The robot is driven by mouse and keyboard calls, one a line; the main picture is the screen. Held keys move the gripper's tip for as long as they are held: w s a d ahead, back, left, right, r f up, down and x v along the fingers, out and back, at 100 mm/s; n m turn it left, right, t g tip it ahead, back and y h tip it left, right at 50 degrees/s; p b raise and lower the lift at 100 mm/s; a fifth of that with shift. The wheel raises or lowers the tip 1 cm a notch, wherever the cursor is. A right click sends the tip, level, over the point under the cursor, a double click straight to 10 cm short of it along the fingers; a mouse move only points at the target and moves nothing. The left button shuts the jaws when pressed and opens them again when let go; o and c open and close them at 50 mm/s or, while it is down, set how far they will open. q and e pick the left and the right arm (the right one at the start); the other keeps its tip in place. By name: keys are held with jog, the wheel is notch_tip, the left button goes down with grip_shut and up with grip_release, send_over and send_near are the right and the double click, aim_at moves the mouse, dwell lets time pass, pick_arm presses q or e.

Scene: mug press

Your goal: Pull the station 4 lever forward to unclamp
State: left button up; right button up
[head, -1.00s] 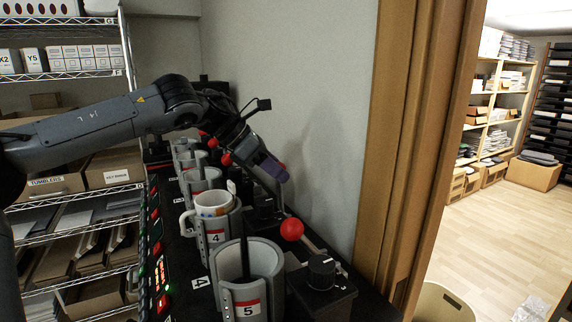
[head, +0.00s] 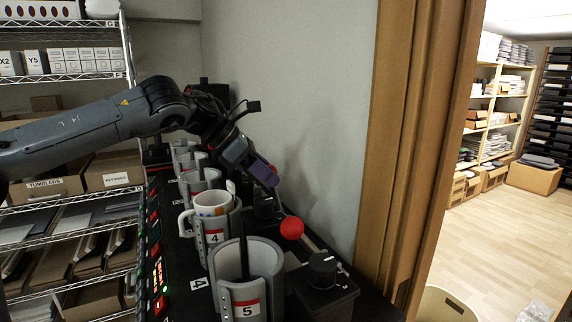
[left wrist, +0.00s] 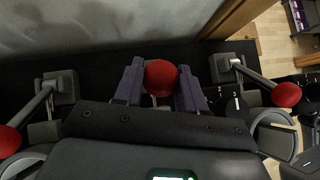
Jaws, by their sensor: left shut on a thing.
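My left gripper (head: 266,176) reaches over the back of the press row, beside and behind station 4. In the left wrist view its two purple fingers (left wrist: 160,88) are shut on the round red knob of the station 4 lever (left wrist: 161,76). The knob cannot be made out in the head view, where the gripper hides it. The station 4 holder (head: 217,246) is grey with a red-and-white "4" label. A white mug with coloured patches (head: 211,204) sits in it. My right gripper is not in view.
The station 5 holder (head: 242,285) stands nearest, with its red lever knob (head: 292,227) just in front of my gripper. More grey holders (head: 200,181) line up behind station 4. The wall (head: 320,130) runs close along the right. Lit red and green indicators (head: 160,270) line the left edge.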

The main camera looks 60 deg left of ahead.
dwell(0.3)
pick_arm(q)
jog(key=shift+s+f+b, duration=0.2)
jog(key=shift+s+b, duration=0.2)
jog(key=shift+s+f+b, duration=0.2)
jog(key=shift+s+b, duration=0.2)
jog(key=shift+s, duration=0.25)
jog(key=o, duration=0.7)
jog(key=shift+r, duration=0.15)
jog(key=r+p, duration=0.1)
jog(key=r, duration=0.1)
jog(key=s+r+p, duration=0.1)
jog(key=r+p, duration=0.3)
jog(key=shift+s+a+r, duration=0.1)
jog(key=shift+s+a, duration=0.05)
jog(key=shift+a, duration=0.15)
